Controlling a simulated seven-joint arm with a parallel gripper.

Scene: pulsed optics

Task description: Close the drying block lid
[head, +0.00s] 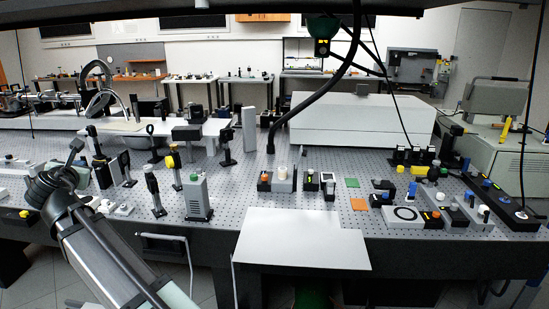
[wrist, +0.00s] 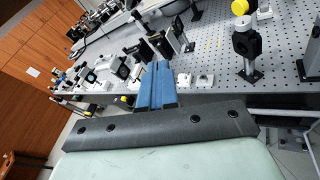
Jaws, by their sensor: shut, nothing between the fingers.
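My gripper (wrist: 158,68) shows in the wrist view as two blue fingers pressed together, with nothing between them. It is at the left part of the optical table, pointing over small optic mounts. I cannot pick out the drying block or its lid for certain. In the head view, a grey block with a raised part (head: 462,212) stands among small items at the table's right front. A pale block with a round top (head: 283,179) stands near the middle. The wrist view shows neither block. My gripper is far to the left of both.
The perforated table (head: 225,185) carries several posts and mounts at left. A grey box with a green button (head: 196,197) stands left of a white board (head: 300,240) at the front edge. A large white housing (head: 345,122) is behind. A black cable hangs above the middle.

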